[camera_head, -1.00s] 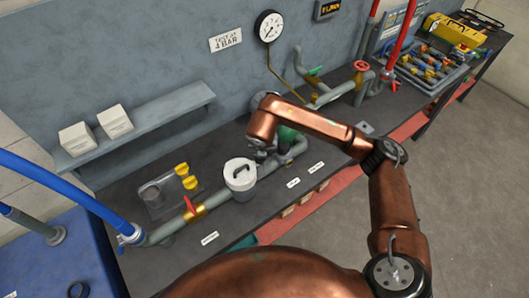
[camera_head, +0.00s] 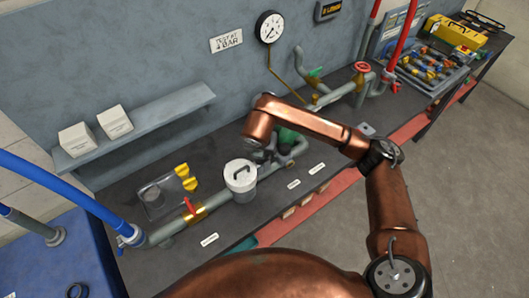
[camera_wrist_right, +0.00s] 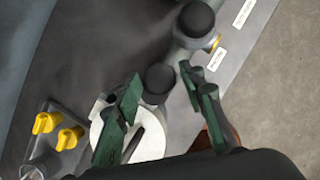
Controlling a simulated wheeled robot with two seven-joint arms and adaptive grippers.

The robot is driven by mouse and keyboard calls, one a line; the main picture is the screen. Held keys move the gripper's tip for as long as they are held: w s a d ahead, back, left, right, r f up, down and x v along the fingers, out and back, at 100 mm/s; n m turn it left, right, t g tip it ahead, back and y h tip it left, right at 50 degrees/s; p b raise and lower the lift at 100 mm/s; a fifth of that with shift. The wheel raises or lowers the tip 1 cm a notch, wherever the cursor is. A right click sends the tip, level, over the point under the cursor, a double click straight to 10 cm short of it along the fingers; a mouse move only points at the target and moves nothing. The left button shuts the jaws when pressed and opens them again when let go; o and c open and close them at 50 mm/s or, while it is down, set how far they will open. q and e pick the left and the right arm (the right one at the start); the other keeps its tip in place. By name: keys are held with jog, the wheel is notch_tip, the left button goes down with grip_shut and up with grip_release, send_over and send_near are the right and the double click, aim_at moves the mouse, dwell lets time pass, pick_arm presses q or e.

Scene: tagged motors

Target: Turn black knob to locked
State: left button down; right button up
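My right gripper (camera_wrist_right: 160,76) is open in the right wrist view, its two green-padded fingers apart. A dark rounded cap (camera_wrist_right: 160,82) shows between the fingers; I cannot tell whether they touch it. Another dark rounded cap (camera_wrist_right: 197,20) sits on the grey pipe further up. I cannot tell which cap is the black knob, and no locked mark is readable. In the head view my right gripper (camera_head: 264,153) hangs over the bench pipe and partly hides a green part (camera_head: 287,138) behind it. My left gripper is not in view.
A white lidded pot (camera_head: 240,178) stands close left of the gripper. A red-handled valve (camera_head: 190,205) and a plate with yellow knobs (camera_head: 160,197) are further left. White labels (camera_head: 293,184) lie along the bench's front. A wall shelf (camera_head: 160,118) holds two white boxes.

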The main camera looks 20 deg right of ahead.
jog(key=shift+o, duration=0.6)
jog(key=v, duration=1.2)
jog(key=shift+w, duration=0.1)
